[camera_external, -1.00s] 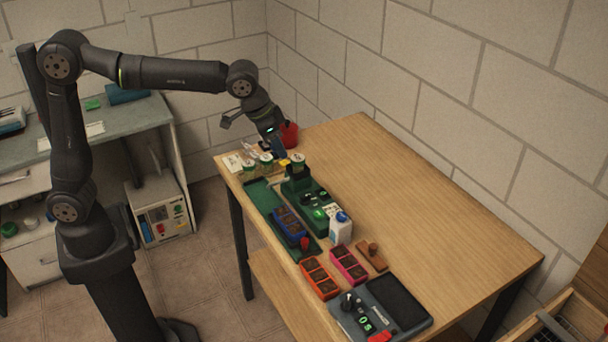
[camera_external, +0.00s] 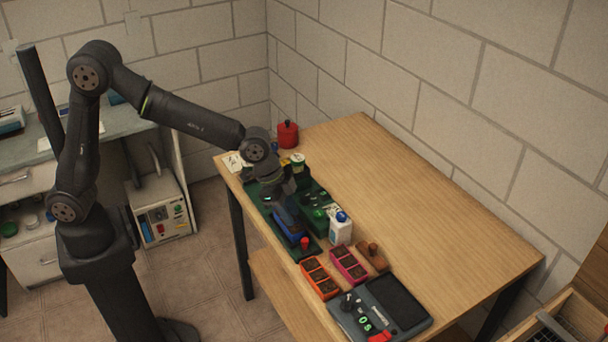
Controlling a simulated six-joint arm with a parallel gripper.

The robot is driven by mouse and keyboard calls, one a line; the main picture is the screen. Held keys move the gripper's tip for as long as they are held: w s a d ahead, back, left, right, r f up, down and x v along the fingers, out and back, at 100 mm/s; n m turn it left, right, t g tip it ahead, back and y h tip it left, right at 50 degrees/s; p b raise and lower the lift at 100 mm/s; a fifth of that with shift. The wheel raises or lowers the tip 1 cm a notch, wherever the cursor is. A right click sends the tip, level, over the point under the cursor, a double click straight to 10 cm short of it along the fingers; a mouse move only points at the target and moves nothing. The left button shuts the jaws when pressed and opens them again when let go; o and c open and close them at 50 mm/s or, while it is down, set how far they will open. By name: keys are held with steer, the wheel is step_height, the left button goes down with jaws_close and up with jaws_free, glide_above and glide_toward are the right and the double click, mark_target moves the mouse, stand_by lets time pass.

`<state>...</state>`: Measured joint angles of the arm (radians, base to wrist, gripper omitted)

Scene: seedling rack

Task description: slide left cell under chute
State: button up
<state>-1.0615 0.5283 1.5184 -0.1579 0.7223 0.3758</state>
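A blue cell tray (camera_external: 291,236) sits on the green base (camera_external: 312,250) near the table's left edge, mostly hidden behind my arm's end. An orange cell tray (camera_external: 319,279) and a magenta cell tray (camera_external: 348,264), both with dark soil, stand on bare table nearer the camera. The green machine (camera_external: 316,211) lies right of the blue tray; I cannot make out its chute. My gripper (camera_external: 290,222) points down at the blue tray. Its fingers are hidden, so I cannot tell whether it touches or holds the tray.
A white bottle (camera_external: 340,229) with a blue cap stands right of the green machine. A red knob (camera_external: 305,243) stands at the base's near end. The table's right side is clear.

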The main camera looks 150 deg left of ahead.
mark_target(304, 239)
steer(key=x, duration=0.8)
steer(key=shift+a+f, duration=0.1)
steer(key=shift+f, duration=0.25)
steer(key=shift+c, duration=0.5)
